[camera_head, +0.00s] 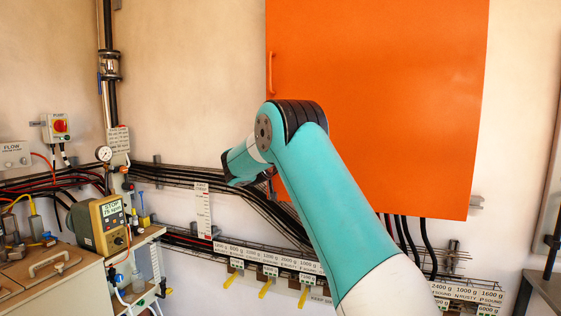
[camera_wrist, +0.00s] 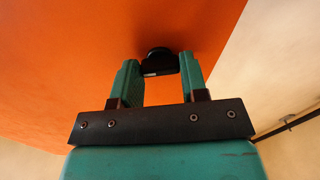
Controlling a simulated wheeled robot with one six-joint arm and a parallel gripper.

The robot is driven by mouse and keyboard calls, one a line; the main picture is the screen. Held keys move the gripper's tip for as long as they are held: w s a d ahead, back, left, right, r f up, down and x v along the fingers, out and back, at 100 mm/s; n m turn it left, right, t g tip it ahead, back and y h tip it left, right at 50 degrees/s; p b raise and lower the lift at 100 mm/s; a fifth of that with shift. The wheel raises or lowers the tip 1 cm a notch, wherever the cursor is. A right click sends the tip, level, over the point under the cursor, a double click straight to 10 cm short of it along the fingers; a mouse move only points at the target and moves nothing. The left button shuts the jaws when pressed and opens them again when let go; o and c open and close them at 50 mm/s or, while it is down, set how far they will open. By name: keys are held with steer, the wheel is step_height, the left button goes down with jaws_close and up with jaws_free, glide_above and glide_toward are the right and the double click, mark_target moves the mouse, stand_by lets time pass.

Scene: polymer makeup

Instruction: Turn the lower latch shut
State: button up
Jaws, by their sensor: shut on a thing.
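In the wrist view, a black latch (camera_wrist: 159,55) sits on the orange cabinet door (camera_wrist: 70,65). My gripper (camera_wrist: 158,68) has its two teal fingers on either side of the latch, closed on it. The latch's far side and its exact turn angle cannot be told. In the head view, the orange cabinet (camera_head: 390,90) fills the upper middle of the wall. My arm crosses in front of its lower left part, and the latch and fingertips are hidden there.
An orange handle (camera_head: 271,73) stands on the door's left side. Black cables run along the wall and below the cabinet. A yellow meter (camera_head: 106,225) stands at left. A labelled rail (camera_head: 269,257) with yellow-tipped hanging items lies below. The wall right of the cabinet (camera_head: 520,140) is mostly clear.

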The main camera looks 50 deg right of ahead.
steer(key=shift+n+p, duration=2.65)
steer(key=shift+n, duration=4.95)
steer(key=o, duration=0.9)
steer(key=b+v, duration=0.7)
steer(key=v, duration=1)
steer(key=shift+a, duration=0.2)
